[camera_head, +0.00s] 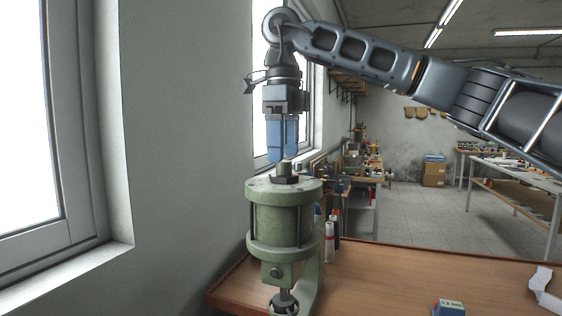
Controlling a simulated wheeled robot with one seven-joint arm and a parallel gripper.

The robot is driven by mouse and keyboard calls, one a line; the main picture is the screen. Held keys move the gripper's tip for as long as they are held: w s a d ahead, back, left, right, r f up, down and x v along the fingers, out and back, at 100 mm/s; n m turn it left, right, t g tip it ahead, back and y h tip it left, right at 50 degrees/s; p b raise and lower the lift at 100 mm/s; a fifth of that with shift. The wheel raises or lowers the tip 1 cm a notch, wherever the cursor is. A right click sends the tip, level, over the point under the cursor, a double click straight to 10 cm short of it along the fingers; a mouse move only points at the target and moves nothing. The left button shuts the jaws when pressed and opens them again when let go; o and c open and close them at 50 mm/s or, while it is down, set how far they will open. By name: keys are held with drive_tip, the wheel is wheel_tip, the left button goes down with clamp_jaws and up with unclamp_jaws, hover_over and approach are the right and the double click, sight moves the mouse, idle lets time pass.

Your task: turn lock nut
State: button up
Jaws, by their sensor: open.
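The green pneumatic cylinder (283,218) stands upright at the wooden table's edge. A dark hex lock nut (285,179) sits on its top plate, around a short greenish threaded stub (285,168). My gripper (283,160) has blue fingers and points straight down just above the stub. The fingers are open, and nothing shows between them. From this view I cannot tell whether the fingertips touch the stub. A second dark nut or fitting (284,300) shows on the rod below the cylinder, partly cut off by the frame.
The wooden table (390,280) is mostly clear to the right. Small tubes (330,242) stand right of the cylinder. A wall with windows is close on the left.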

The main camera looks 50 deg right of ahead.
sight(284, 164)
drive_tip(key=shift+f+p, duration=0.3)
drive_tip(key=shift+f, duration=1.65)
drive_tip(key=shift+c, duration=0.4)
drive_tip(key=c, duration=1)
drive_tip(key=shift+o, duration=0.2)
drive_tip(key=shift+n, duration=0.4)
drive_tip(key=n+b, duration=0.2)
drive_tip(key=n, duration=0.2)
drive_tip(key=shift+n, duration=0.3)
drive_tip(key=n, duration=0.6)
drive_tip(key=shift+n, duration=0.4)
